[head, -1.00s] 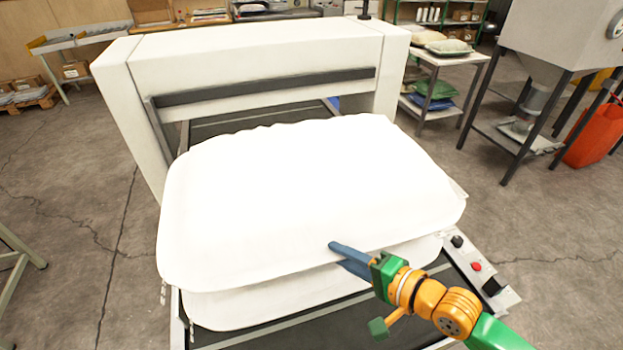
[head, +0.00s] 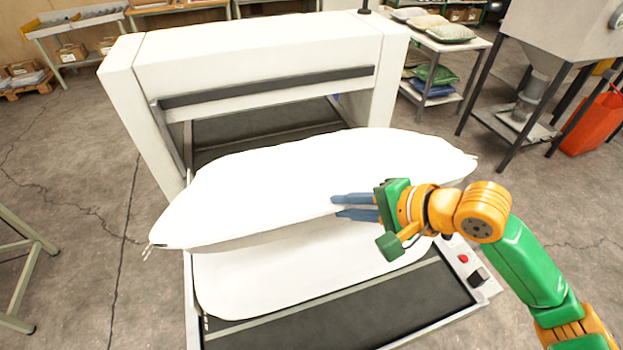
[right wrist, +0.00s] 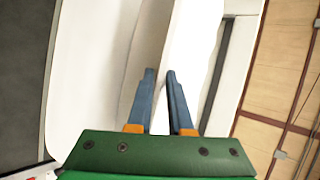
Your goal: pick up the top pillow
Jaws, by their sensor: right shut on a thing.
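The white top pillow (head: 300,185) is tilted in the head view, its near edge lifted clear of the white pillow beneath. My right gripper (head: 336,206) is shut on its near edge, right of the middle. The right wrist view shows the top pillow (right wrist: 192,50) between the two blue fingers (right wrist: 160,75). The lower pillow (head: 290,275) lies flat on the dark conveyor belt (head: 350,310); its rear part is hidden under the top pillow. My left gripper is not in view.
A white machine (head: 250,55) with a slot opening spans the belt behind the pillows. A control panel with a red button (head: 463,258) is at the belt's right side. A shelf cart (head: 440,45) with pillows and a grey hopper stand (head: 560,40) are at the back right.

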